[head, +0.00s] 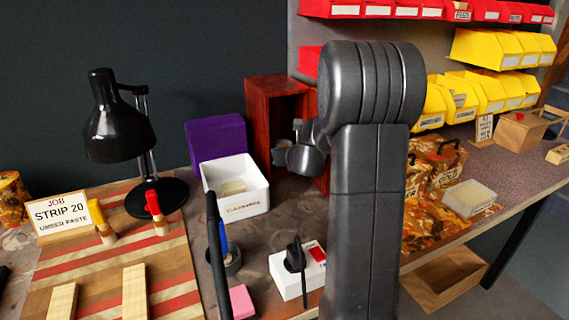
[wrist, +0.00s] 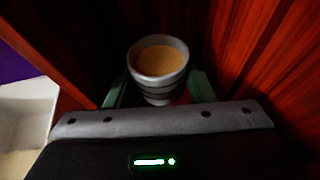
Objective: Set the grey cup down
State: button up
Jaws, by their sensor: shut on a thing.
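The grey cup (wrist: 159,62) is a ribbed, tapered cup with something tan inside, seen in the wrist view. My gripper (wrist: 160,88) is shut on it, one greenish finger on each side. The cup looks upright. Red-brown wooden walls of the open box (head: 264,110) stand close behind and to the right of the cup in the wrist view. I cannot tell whether the cup's base touches the box floor.
A white bin (head: 262,190) and a purple box (head: 216,138) stand left of the wooden box. A black lamp (head: 118,130) is farther left. A white socket block (head: 290,285) lies in front. Camouflage-patterned boxes (head: 432,165) stand to the right.

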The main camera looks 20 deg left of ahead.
jog(key=shift+w+a+f+b, duration=0.15)
jog(key=shift+f+b, duration=0.45)
jog(key=shift+f, duration=0.75)
jog(key=shift+f, duration=0.25)
jog(key=o, duration=0.9)
jog(key=shift+r, duration=0.1)
jog(key=shift+r, duration=0.2)
jog(key=p+v, duration=0.1)
jog(key=v, duration=1.1)
